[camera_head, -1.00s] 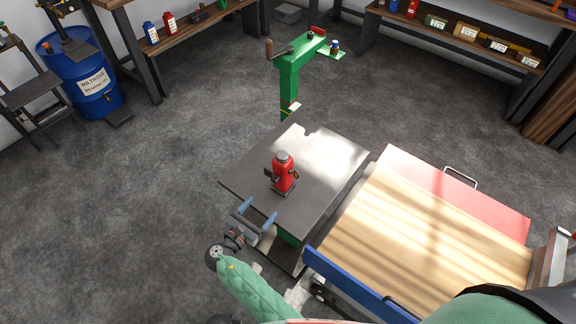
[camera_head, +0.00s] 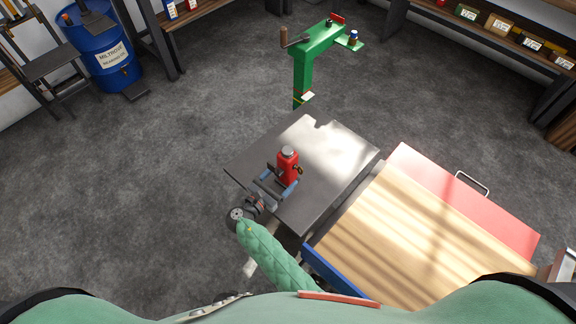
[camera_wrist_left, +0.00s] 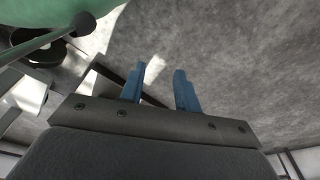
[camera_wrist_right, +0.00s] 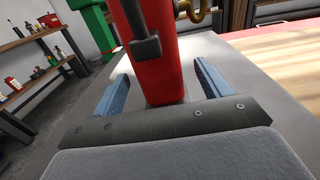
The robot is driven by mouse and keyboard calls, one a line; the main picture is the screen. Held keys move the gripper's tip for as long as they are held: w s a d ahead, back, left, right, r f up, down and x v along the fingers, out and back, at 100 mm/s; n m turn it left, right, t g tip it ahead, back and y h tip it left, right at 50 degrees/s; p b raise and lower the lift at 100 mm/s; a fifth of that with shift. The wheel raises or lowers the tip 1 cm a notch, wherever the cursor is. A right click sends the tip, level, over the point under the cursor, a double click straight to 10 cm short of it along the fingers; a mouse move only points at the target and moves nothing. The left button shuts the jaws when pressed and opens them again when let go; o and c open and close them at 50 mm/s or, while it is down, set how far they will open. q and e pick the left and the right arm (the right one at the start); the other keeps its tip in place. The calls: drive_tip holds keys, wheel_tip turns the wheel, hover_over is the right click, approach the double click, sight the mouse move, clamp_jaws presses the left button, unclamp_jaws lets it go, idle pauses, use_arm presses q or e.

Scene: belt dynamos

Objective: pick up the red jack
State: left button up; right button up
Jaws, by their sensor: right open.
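The red jack (camera_head: 288,166) stands upright on the dark metal tabletop (camera_head: 325,165) in the head view. My right gripper (camera_head: 282,178) is open at the near side of the jack, its blue fingers on either side of the lower body. In the right wrist view the jack (camera_wrist_right: 150,65) rises between the two spread fingers, with visible gaps on both sides; its top is cut off. My left gripper (camera_wrist_left: 159,72) shows only in its own wrist view, open and empty above the grey floor.
A green post with a crank (camera_head: 305,70) stands behind the table. A wooden board with a red end panel (camera_head: 430,185) and a blue edge lies right of the table. A blue barrel (camera_head: 102,52) and shelves are further back. Open floor lies to the left.

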sight(282, 176)
drive_tip(key=shift+p+x, duration=0.7)
drive_tip(key=shift+x, duration=0.45)
drive_tip(key=shift+w+d, duration=0.4)
drive_tip(key=shift+w, duration=0.15)
clamp_jaws()
use_arm(q)
drive_tip(key=s+a+f, duration=0.2)
drive_tip(key=s+f, duration=0.1)
